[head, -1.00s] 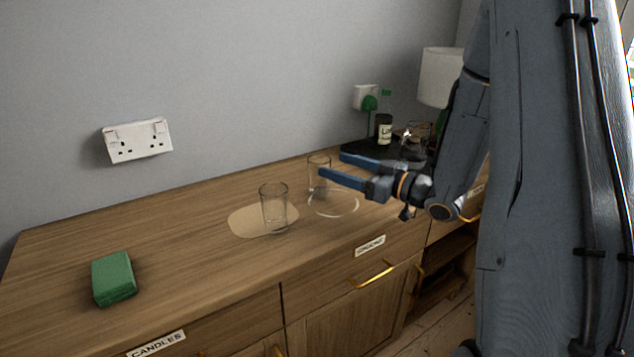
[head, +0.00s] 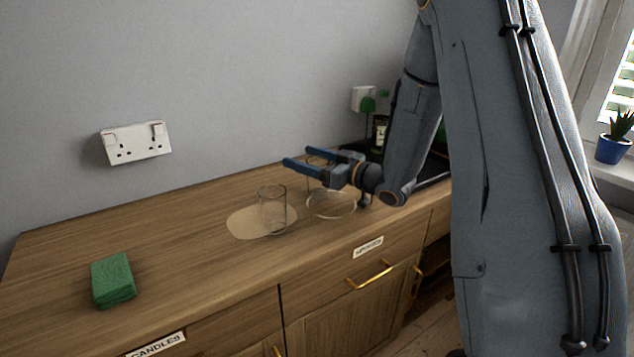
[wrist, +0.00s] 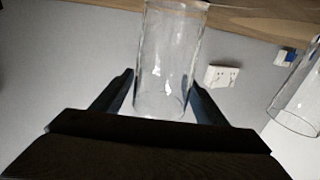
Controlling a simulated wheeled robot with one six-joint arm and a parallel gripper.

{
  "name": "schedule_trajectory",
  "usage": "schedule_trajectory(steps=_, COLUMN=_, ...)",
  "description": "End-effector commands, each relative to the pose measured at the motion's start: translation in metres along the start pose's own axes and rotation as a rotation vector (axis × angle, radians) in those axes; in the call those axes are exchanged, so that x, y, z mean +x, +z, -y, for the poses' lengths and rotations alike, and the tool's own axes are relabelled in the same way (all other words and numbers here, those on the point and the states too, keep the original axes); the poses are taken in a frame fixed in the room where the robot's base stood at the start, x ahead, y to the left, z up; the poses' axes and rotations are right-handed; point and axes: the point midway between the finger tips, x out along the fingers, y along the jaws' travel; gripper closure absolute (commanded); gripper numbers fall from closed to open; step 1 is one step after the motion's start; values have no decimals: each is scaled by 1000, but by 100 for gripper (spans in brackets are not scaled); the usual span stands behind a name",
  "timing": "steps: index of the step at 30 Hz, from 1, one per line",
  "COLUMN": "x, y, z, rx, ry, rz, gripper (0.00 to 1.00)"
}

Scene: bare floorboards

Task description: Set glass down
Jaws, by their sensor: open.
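A clear glass (head: 314,184) stands upright on the wooden counter, partly hidden behind my gripper in the head view. My gripper (head: 297,157) is open, with its blue fingers level near the upper part of this glass. In the wrist view the glass (wrist: 168,65) shows between the two open fingers, and I see no finger pressed against it. A second clear glass (head: 272,210) stands upright on a round beige patch (head: 240,222) to the left; it also shows at the right of the wrist view (wrist: 298,95).
A pale round outline (head: 331,216) lies on the counter (head: 180,230) just in front of my gripper. A green block-shaped item (head: 113,281) lies at the left. A socket (head: 136,143) is on the wall. The counter between green item and patch is clear.

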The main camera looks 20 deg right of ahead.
Motion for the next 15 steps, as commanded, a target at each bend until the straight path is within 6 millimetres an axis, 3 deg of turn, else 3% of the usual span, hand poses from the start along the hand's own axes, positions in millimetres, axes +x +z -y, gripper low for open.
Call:
schedule_trajectory(steps=4, x=0, y=0, z=0, rx=0, ry=0, rz=0, gripper=35)
schedule_trajectory(steps=15, x=-1, y=0, z=0, rx=0, ry=0, rz=0, gripper=98)
